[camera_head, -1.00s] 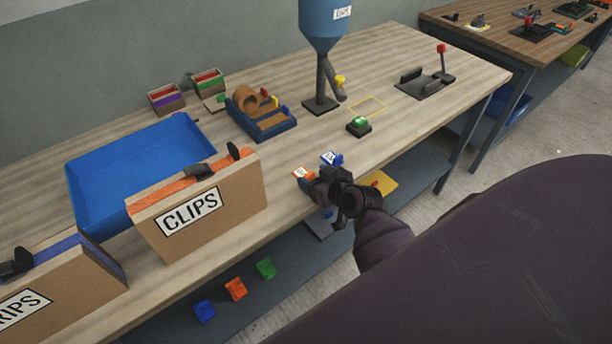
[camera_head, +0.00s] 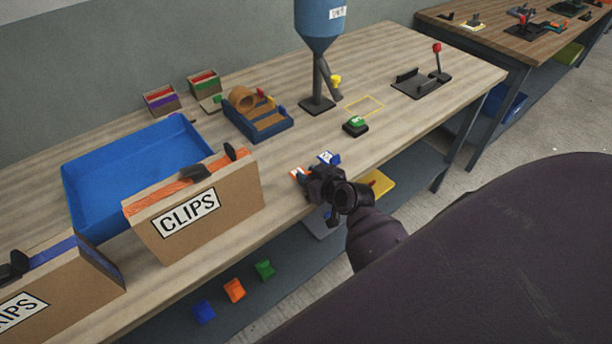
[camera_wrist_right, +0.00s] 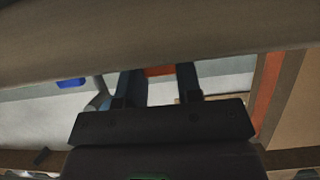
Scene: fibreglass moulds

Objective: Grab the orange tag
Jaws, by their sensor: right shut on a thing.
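The orange tag (camera_head: 297,173) with a white label lies at the front edge of the wooden table, partly hidden behind my right gripper. My right gripper (camera_head: 308,177) is shut on it. In the right wrist view, a strip of the orange tag (camera_wrist_right: 158,71) shows between the two dark fingers. A blue tag (camera_head: 329,158) with a white label stands just beyond the gripper, to its upper right. My left gripper is not in view.
The CLIPS box (camera_head: 215,215) stands left of the gripper, with a blue tray (camera_head: 85,215) behind it. A green button (camera_head: 355,125) and a blue hopper (camera_head: 319,25) are farther back. Coloured pieces (camera_head: 234,290) lie on the lower shelf. The tabletop beyond the tags is mostly clear.

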